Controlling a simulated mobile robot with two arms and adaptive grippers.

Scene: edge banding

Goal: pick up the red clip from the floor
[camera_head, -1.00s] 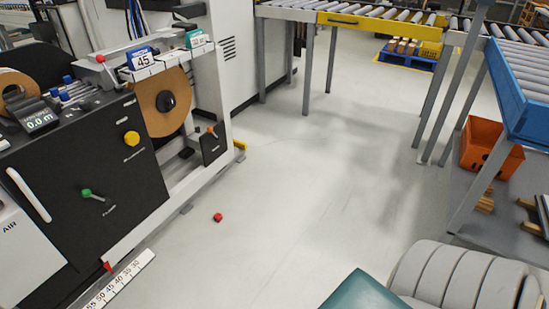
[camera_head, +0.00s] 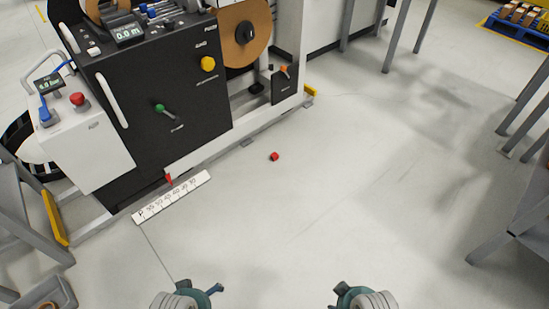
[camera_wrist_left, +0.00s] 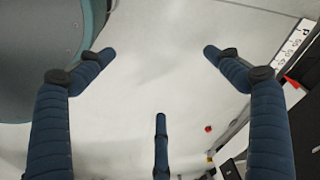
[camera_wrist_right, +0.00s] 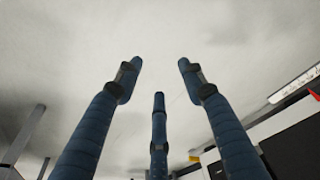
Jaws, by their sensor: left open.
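A small red clip (camera_head: 274,156) lies on the bare floor in front of the black machine in the head view. It also shows in the left wrist view (camera_wrist_left: 208,128), small, at the lower right, outside the fingers. My left gripper (camera_wrist_left: 159,65) is open and empty, its blue fingers spread over bare floor. My right gripper (camera_wrist_right: 160,75) is open and empty too, with floor behind its fingers. Both arms only just show at the bottom edge of the head view, well short of the clip.
The black edge-banding machine (camera_head: 150,105) stands at the upper left. A white ruler strip (camera_head: 172,197) with a red pointer (camera_head: 168,179) lies along its foot. Metal table legs (camera_head: 505,235) stand at the right. The floor in the middle is clear.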

